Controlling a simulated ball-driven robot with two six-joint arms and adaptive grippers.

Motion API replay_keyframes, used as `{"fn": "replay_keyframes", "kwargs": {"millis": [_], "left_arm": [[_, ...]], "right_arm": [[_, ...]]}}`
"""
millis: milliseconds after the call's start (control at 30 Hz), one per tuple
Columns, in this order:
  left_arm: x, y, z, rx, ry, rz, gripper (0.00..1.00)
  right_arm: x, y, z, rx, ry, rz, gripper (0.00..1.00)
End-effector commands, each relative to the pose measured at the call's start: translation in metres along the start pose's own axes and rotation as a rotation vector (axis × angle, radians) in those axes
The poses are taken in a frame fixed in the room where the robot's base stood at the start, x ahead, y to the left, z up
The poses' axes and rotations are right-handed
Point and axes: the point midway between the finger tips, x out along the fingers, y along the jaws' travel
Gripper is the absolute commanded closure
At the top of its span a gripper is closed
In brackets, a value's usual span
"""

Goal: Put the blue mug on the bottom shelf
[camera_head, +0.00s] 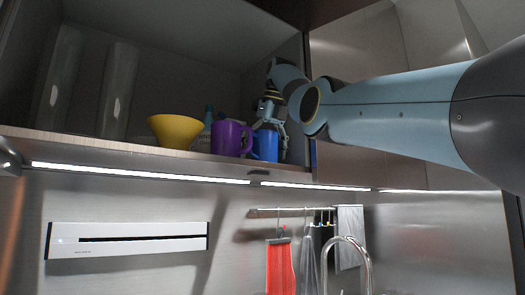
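The blue mug (265,146) stands on the shelf (100,142) of the open cabinet, close to its right side wall. A purple mug (227,138) is just left of it and covers part of its left side. My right gripper (268,127) reaches in from the right and is at the top of the blue mug, with its fingers spread over the mug's upper part. I cannot tell whether the fingers press on the mug. My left gripper is out of view.
A yellow bowl (175,130) stands left of the purple mug, with a teal bottle-like thing (208,117) behind. Below the cabinet are a lit strip, a rail (290,210) with hanging towels and utensils, and a faucet (352,250).

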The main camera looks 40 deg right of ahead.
Motion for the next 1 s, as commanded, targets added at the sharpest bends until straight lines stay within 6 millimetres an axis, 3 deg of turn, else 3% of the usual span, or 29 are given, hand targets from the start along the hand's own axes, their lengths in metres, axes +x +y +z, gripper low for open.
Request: {"fn": "replay_keyframes", "kwargs": {"millis": [333,533,733,1000], "left_arm": [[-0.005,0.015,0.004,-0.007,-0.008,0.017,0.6],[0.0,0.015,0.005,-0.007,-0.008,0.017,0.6],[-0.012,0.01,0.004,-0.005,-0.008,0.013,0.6],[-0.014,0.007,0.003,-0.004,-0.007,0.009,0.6]], "right_arm": [[-0.005,0.0,0.002,0.0,-0.001,0.0,0.0],[-0.034,0.001,0.001,-0.001,-0.004,0.001,0.0],[-0.069,0.001,0.003,-0.001,-0.003,0.0,0.0],[-0.079,0.0,0.002,-0.001,-0.001,0.0,0.0]]}}
